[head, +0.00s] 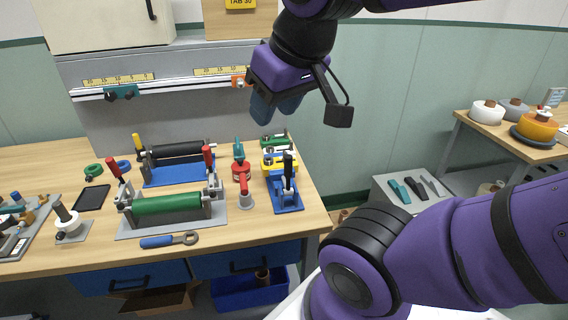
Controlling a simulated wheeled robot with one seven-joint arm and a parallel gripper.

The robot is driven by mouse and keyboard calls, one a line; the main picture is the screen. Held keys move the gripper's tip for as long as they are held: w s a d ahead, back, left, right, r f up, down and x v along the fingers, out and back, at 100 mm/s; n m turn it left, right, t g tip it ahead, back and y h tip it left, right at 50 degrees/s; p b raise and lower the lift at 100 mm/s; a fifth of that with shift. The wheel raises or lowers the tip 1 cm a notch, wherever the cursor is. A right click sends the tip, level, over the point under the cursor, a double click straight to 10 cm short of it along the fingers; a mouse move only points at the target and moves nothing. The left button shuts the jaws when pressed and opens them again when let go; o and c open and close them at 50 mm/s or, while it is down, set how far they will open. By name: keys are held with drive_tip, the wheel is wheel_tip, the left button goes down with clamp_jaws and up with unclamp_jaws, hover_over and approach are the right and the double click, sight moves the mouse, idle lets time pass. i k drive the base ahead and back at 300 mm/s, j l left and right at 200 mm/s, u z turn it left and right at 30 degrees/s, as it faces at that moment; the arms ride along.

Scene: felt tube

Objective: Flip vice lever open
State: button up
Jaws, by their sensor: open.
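A small blue vice-like fixture (286,196) sits near the right front edge of the workbench. A lever with a black grip (288,165) stands about upright on it. A yellow fixture (271,162) and a green one (271,141) sit just behind it. I cannot tell for certain which of these is the vice. My gripper (275,112) hangs above the back right of the bench, its blue fingers pointing down. It is open, apart from the fixtures and touching nothing. Its fingers overlap each other in the picture, so the gap hardly shows.
Left of the fixtures stand a red-topped grey post (246,196), a red round item (240,170), and a green roller (166,204) and black roller (182,150) with upright levers. A blue-handled wrench (168,240) lies at the front edge. A ruled backboard rail (170,83) runs behind.

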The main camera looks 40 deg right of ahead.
sight(289, 191)
drive_tip(key=j+z, duration=0.1)
drive_tip(key=z, duration=0.3)
drive_tip(key=j+z, duration=0.15)
drive_tip(key=z, duration=0.25)
drive_tip(key=j+z, duration=0.1)
drive_tip(key=z, duration=0.3)
drive_tip(key=j+z, duration=0.15)
drive_tip(key=z, duration=0.25)
drive_tip(key=k+j+z, duration=0.1)
drive_tip(key=j+z, duration=0.15)
drive_tip(key=j, duration=0.25)
drive_tip(key=k+j+z, duration=0.15)
drive_tip(key=j+z, duration=0.15)
drive_tip(key=j, duration=0.15)
drive_tip(key=k+j+z, duration=0.25)
drive_tip(key=j, duration=0.15)
drive_tip(key=k+j+z, duration=0.25)
drive_tip(key=j, duration=0.15)
drive_tip(key=k+j+z, duration=0.4)
drive_tip(key=k+j, duration=1.55)
drive_tip(key=i+l+u, duration=0.7)
drive_tip(key=i+l, duration=0.05)
drive_tip(key=i, duration=0.05)
